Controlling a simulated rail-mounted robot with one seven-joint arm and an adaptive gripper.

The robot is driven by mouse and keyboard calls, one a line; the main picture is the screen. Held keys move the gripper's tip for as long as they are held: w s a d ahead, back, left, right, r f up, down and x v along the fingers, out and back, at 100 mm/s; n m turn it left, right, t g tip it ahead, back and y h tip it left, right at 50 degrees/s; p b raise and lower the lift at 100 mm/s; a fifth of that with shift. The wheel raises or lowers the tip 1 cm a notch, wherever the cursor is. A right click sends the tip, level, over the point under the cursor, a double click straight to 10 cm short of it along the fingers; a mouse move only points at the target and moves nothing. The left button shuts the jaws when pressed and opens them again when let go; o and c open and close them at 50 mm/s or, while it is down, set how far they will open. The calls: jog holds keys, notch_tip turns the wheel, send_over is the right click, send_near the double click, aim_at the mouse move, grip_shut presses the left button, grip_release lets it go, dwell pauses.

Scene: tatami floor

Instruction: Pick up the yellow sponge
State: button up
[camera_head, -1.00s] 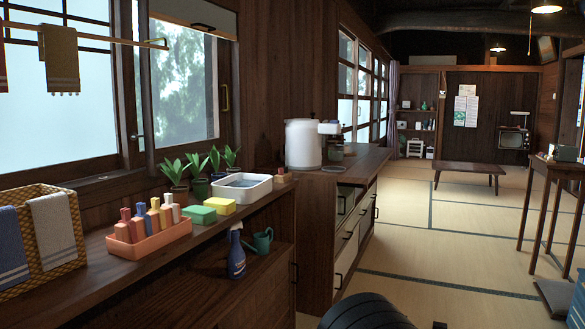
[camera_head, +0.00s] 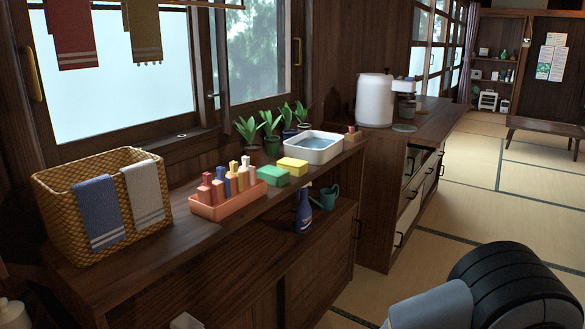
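The yellow sponge (camera_head: 292,165) lies flat on the wooden counter, near its front edge. It is just right of a green sponge (camera_head: 273,176) and in front of a white basin of water (camera_head: 313,148). Nothing covers it. My gripper is not in view; only a dark, rounded part and a grey part of my own body show at the bottom right, well away from the sponge.
An orange tray (camera_head: 228,205) of coloured bottles stands left of the sponges, and a wicker basket (camera_head: 65,218) with towels further left. Potted plants (camera_head: 271,133) line the window side. A spray bottle (camera_head: 303,212) and green watering can (camera_head: 326,197) stand on the shelf below.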

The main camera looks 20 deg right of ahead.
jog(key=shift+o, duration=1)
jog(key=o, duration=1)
